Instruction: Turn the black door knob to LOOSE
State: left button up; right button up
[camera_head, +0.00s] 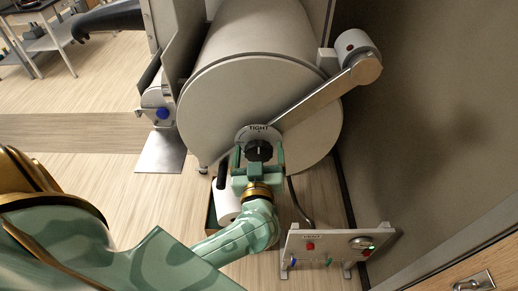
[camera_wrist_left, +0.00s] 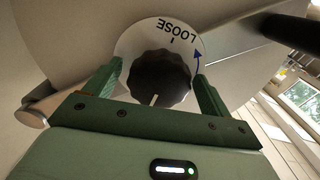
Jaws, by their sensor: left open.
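The black door knob (camera_head: 258,150) sits at the middle of the round grey door. Its dial plate (camera_head: 258,131) reads TIGHT at the top in the head view. In the left wrist view the knob (camera_wrist_left: 160,76) shows a white mark pointing to the bottom of the picture, away from the upside-down word LOOSE on the dial (camera_wrist_left: 172,28). A blue arrow curves along the dial's right side there. My left gripper (camera_head: 258,154) is open, with its green fingers (camera_wrist_left: 159,75) on either side of the knob. Contact with the knob cannot be made out. My right gripper is out of view.
A grey bar (camera_head: 325,100) crosses the round door (camera_head: 215,105) to a hinge at upper right. A small panel (camera_head: 325,245) with coloured buttons stands at lower right. A white roll (camera_head: 226,203) is below the door.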

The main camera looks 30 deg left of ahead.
pick_arm(q)
jog(key=shift+s+d+r, duration=0.1)
jog(key=c, duration=1)
